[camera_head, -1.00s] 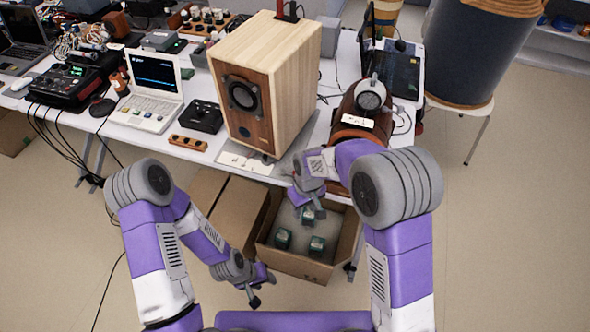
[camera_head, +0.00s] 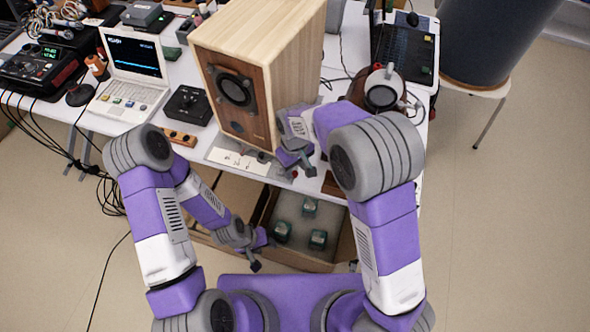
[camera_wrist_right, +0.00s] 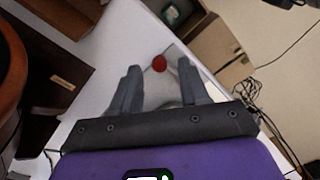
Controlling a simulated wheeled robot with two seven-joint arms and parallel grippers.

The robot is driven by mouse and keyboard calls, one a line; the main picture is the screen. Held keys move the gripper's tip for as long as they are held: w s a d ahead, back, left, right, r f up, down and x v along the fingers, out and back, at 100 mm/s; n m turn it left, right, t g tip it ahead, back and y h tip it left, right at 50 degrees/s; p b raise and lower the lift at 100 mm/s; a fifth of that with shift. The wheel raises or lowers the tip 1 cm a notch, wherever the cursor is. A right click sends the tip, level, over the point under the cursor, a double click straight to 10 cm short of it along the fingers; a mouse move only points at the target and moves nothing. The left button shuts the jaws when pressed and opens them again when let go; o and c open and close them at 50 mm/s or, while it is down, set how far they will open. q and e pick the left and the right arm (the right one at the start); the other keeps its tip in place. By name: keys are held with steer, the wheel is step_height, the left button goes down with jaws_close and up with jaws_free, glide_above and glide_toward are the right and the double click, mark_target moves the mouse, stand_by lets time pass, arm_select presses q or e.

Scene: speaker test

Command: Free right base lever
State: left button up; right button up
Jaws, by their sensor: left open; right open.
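The wooden speaker (camera_head: 230,95) stands on a flat grey base plate (camera_head: 225,143) near the table's front edge. In the right wrist view a red round knob (camera_wrist_right: 159,63), which looks like a lever's end, lies between and just past the fingertips of my right gripper (camera_wrist_right: 160,78). The gripper is open and does not hold it. In the head view my right gripper (camera_head: 297,172) is at the table's front edge, by the speaker's lower right corner, and hides the lever there. My left gripper (camera_head: 256,252) is open, low and left of the cardboard box, away from the speaker.
A laptop-like white device (camera_head: 130,75) and a black box (camera_head: 187,106) are to the left.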

steer(key=shift+f, duration=0.95)
steer(key=shift+c, duration=0.4)
jaws_close()
